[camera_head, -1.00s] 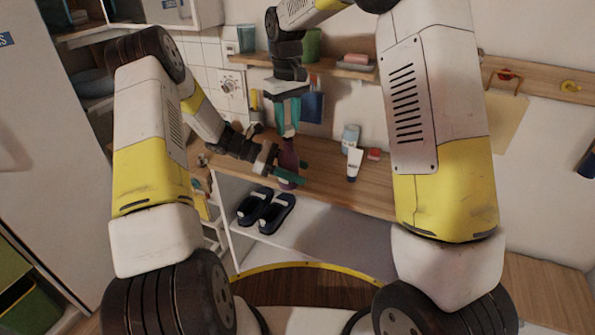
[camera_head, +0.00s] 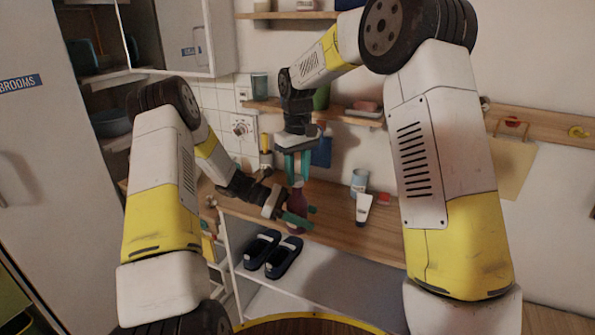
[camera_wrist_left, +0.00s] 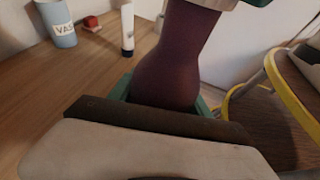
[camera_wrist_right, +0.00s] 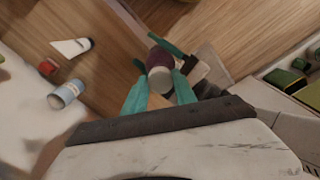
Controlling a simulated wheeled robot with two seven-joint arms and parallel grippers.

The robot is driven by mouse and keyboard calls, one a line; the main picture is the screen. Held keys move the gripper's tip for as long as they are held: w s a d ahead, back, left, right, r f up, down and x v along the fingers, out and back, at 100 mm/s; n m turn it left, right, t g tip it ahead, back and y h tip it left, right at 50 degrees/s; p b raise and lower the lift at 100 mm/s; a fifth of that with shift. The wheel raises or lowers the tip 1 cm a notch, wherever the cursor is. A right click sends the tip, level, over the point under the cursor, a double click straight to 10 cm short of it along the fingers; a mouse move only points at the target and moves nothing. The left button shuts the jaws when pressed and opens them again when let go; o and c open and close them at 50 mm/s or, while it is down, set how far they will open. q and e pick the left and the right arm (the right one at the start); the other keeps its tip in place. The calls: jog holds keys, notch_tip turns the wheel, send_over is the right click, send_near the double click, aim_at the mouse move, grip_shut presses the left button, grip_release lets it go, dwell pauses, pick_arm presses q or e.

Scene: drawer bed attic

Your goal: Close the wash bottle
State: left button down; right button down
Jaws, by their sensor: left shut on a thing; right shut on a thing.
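The wash bottle (camera_head: 297,193) has a dark purple body and stands upright near the front edge of the wooden counter. Its body fills the left wrist view (camera_wrist_left: 180,60). My left gripper (camera_head: 294,218) is shut around the body low down, from the left. My right gripper (camera_head: 298,168) points down from above and is shut on the pale cap (camera_wrist_right: 160,79) at the bottle's top. The fingers hide much of the cap, so I cannot tell how tightly it sits on the neck.
Dark slippers (camera_head: 272,254) lie on the shelf below. A wall shelf (camera_head: 350,115) is behind my right gripper.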

jog(key=shift+f, duration=0.55)
dwell(0.5)
